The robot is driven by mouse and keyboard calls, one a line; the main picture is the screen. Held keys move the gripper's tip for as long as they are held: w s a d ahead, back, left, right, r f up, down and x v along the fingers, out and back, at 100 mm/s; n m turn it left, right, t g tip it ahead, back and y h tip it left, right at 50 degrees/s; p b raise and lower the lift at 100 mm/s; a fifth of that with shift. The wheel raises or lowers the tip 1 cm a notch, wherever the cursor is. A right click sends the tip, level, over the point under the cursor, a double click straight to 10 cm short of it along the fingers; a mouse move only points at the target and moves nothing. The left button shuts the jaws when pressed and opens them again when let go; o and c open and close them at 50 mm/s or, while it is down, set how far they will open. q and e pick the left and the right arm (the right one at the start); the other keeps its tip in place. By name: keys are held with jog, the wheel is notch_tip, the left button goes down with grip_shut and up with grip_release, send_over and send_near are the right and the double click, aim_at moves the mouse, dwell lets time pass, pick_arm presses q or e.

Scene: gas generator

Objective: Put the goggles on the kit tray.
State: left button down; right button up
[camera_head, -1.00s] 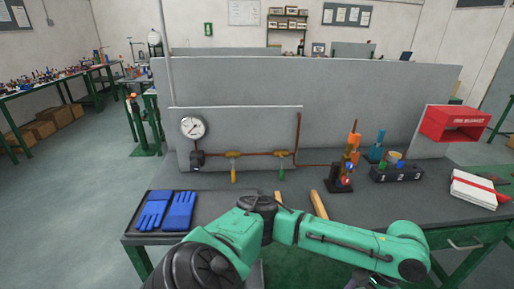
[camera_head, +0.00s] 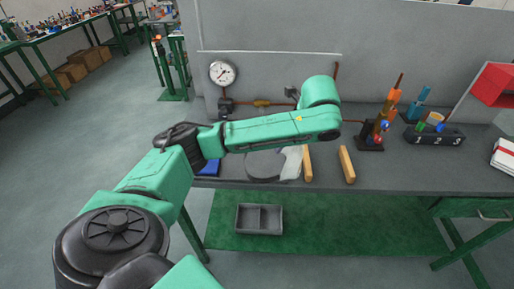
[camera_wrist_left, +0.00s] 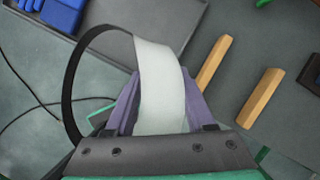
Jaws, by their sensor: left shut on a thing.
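The goggles show a pale, clear lens (camera_wrist_left: 160,85) and a looped black strap in the left wrist view. My left gripper (camera_wrist_left: 160,108) is shut on the goggles, its purple fingers either side of the lens. In the head view the goggles (camera_head: 291,163) show just below my left forearm, which hides the gripper. A shallow dark grey tray (camera_wrist_left: 170,22) with a raised rim lies under and beyond the goggles in the left wrist view. Blue gloves (camera_wrist_left: 62,13) lie at its left part; its right part looks bare. My right gripper is not in view.
Two wooden handles (camera_head: 347,164) lie on the bench right of the goggles. A pressure gauge (camera_head: 222,73) and pipe stand behind. A tagged valve stand (camera_head: 374,128) and a black block (camera_head: 435,134) are further right.

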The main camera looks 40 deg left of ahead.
pick_arm(q)
jog(key=w+a+r+m+t+h, duration=0.3)
jog(key=a+r+m, duration=0.3)
jog(key=r+m, duration=0.35)
jog(key=m+p, duration=0.2)
send_near(276, 159)
jog(key=shift+n, duration=0.25)
jog(key=x, duration=0.5)
jog(key=shift+w+a+f, duration=0.15)
jog(key=shift+w+f, duration=0.1)
jog(key=shift+f, duration=0.05)
jog(key=c, duration=0.5)
grip_release()
jog(key=v, duration=1.2)
jog(key=shift+r+b, duration=0.1)
jog(key=shift+b, duration=0.25)
